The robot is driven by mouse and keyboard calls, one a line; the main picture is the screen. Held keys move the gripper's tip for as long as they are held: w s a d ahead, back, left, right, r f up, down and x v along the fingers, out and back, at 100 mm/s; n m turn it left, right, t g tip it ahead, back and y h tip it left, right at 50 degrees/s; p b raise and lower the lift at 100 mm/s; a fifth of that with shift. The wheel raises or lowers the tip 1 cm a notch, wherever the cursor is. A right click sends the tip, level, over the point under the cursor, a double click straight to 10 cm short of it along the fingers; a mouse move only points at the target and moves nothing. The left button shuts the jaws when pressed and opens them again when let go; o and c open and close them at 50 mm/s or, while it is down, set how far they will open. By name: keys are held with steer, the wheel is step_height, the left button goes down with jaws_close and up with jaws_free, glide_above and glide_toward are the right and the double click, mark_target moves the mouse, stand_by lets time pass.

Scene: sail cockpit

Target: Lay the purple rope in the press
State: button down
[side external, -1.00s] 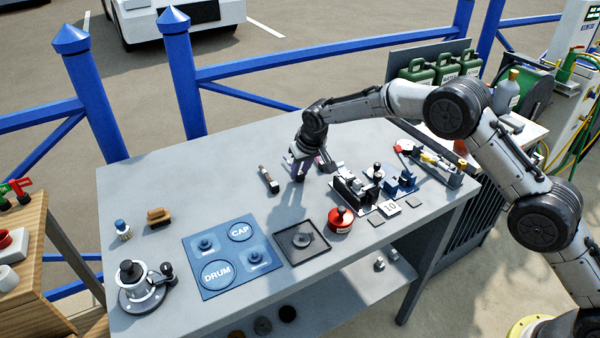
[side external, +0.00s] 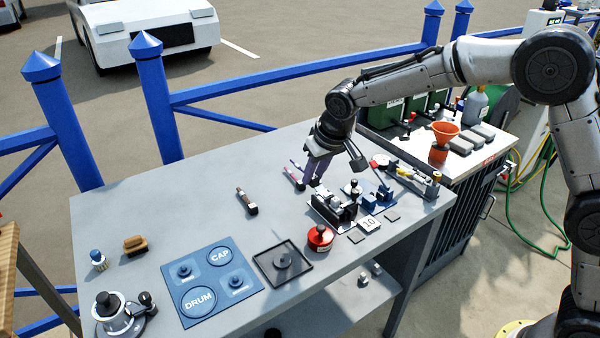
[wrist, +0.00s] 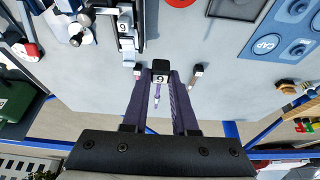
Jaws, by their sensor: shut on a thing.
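My gripper (side external: 315,182) is low over the back right part of the grey table. In the wrist view its dark purple fingers (wrist: 160,85) close in on a black block marked 6, with a thin purple strand, apparently the purple rope (wrist: 157,93), between them. A pinkish-purple piece (side external: 294,176) shows just left of the fingers; I cannot tell whether it is held or lies on the table. The black and silver fixture that looks like the press (side external: 333,208) stands close in front of the gripper; it is also in the wrist view (wrist: 126,30), apart from the fingertips.
A blue fixture (side external: 378,198) and a tool rack (side external: 415,180) stand right of the press. A red round tin (side external: 320,238), a black tray (side external: 262,262) and a blue mat (side external: 212,300) are in front. A small brown-handled tool (side external: 246,201) lies left, with bare table around it.

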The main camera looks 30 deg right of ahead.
steer(key=shift+s+r, duration=0.25)
steer(key=shift+s, duration=0.15)
steer(key=shift+s+d, duration=0.25)
steer(key=shift+d, duration=0.05)
glide_above(390, 213)
steer(key=s, duration=0.1)
step_height(390, 213, down, 5)
steer(key=shift+s+f, duration=0.2)
steer(key=shift+f, duration=1.45)
steer(key=shift+f, duration=2.1)
steer(key=c, duration=0.6)
jaws_free()
